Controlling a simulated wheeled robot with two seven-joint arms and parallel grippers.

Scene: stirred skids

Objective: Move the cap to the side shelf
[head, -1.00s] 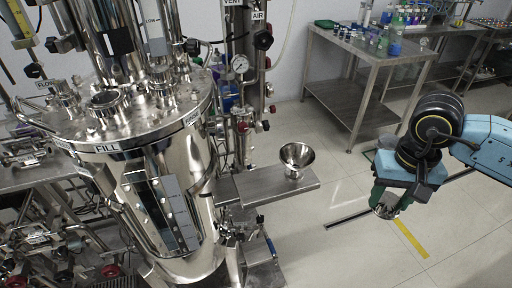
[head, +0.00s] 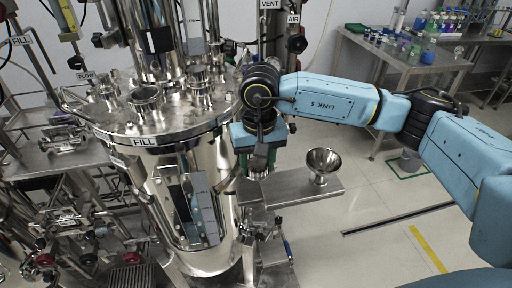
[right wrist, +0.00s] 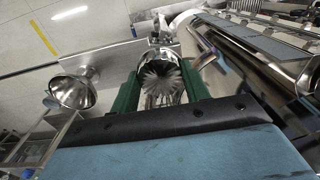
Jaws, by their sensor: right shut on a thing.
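The cap (right wrist: 160,78) is a shiny ribbed metal piece between the green fingers of my right gripper in the right wrist view. My right gripper (head: 258,166) is shut on it and points down. In the head view the gripper is at the left end of the side shelf (head: 300,190), close beside the steel vessel. The shelf is a flat steel plate sticking out to the right of the vessel. The cap is mostly hidden by the fingers in the head view, and I cannot tell whether it touches the shelf. My left gripper is not in view.
A steel funnel (head: 322,163) stands on the shelf's right part, right of my gripper; it also shows in the right wrist view (right wrist: 72,92). The large vessel (head: 160,125) with fittings is close on the left. A steel table (head: 400,60) with bottles stands at the back right.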

